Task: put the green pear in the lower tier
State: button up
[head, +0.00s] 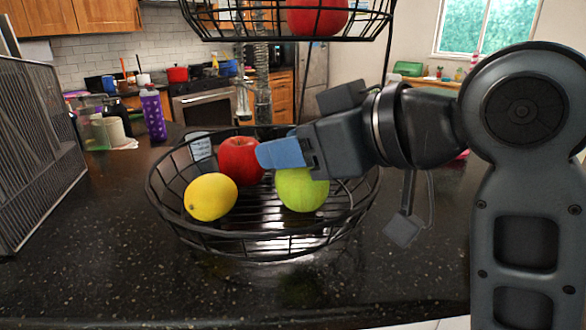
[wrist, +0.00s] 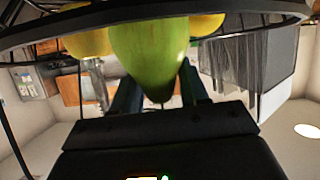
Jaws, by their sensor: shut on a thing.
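The green pear (head: 303,191) is in the lower tier (head: 262,250), a round black wire basket, at its right side. My gripper (head: 283,153) reaches in from the right, its blue finger above the pear, and hides the pear's top. In the wrist view the pear (wrist: 150,50) has its narrow stem end between my fingers, which are shut on it. I cannot tell whether the pear touches the basket floor. A yellow lemon (head: 211,197) and a red apple (head: 241,160) lie to its left in the same tier.
The upper tier (head: 290,28) hangs above my gripper with a red fruit (head: 317,16) in it. A wire rack (head: 35,150) stands at the left, near a purple bottle (head: 153,113). The dark counter (head: 130,275) in front is clear.

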aim_at(293, 171)
notch_tip(293, 171, down, 3)
jog(key=shift+f, duration=0.1)
jog(key=o, duration=1.3)
jog(key=shift+c, duration=0.2)
jog(key=v, duration=1.2)
